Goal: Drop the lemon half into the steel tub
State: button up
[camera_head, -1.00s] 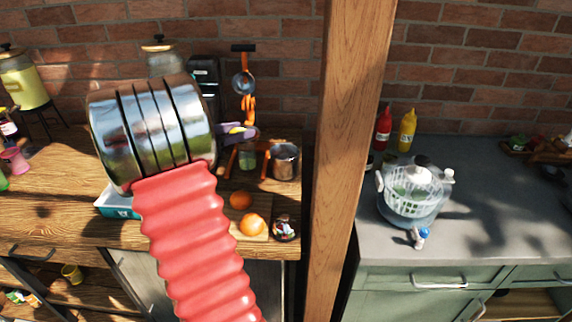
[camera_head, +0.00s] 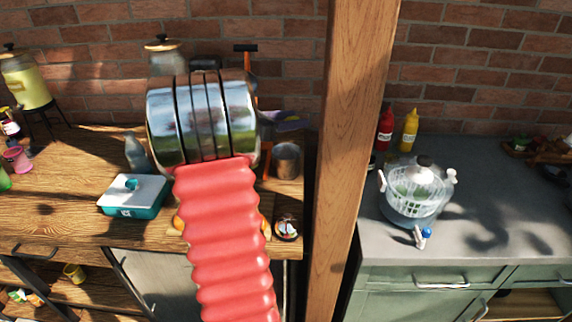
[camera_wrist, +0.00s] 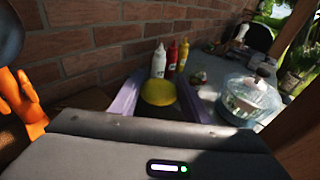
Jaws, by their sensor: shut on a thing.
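The lemon half (camera_wrist: 158,93) shows as a rounded yellow shape between the two purple fingers of my gripper (camera_wrist: 157,97) in the wrist view. My gripper is shut on it and holds it in the air. In the head view, my gripper (camera_head: 288,121) pokes out to the right of my shiny wrist, with the lemon half not clearly visible there. A round steel vessel, which looks like the steel tub (camera_head: 285,160), stands on the right end of the wooden counter, below my gripper in the picture. The tub is not clearly seen in the wrist view.
A wooden post (camera_head: 345,150) rises just right of the tub. A teal box with a white lid (camera_head: 135,195) sits left on the wooden counter. A small jar (camera_head: 287,228) stands near the front edge. Sauce bottles (camera_head: 385,130) and a salad spinner (camera_head: 415,190) are on the grey counter.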

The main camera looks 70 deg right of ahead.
jog(key=shift+f, duration=2.85)
jog(key=o, duration=1.2)
jog(key=v, duration=1.4)
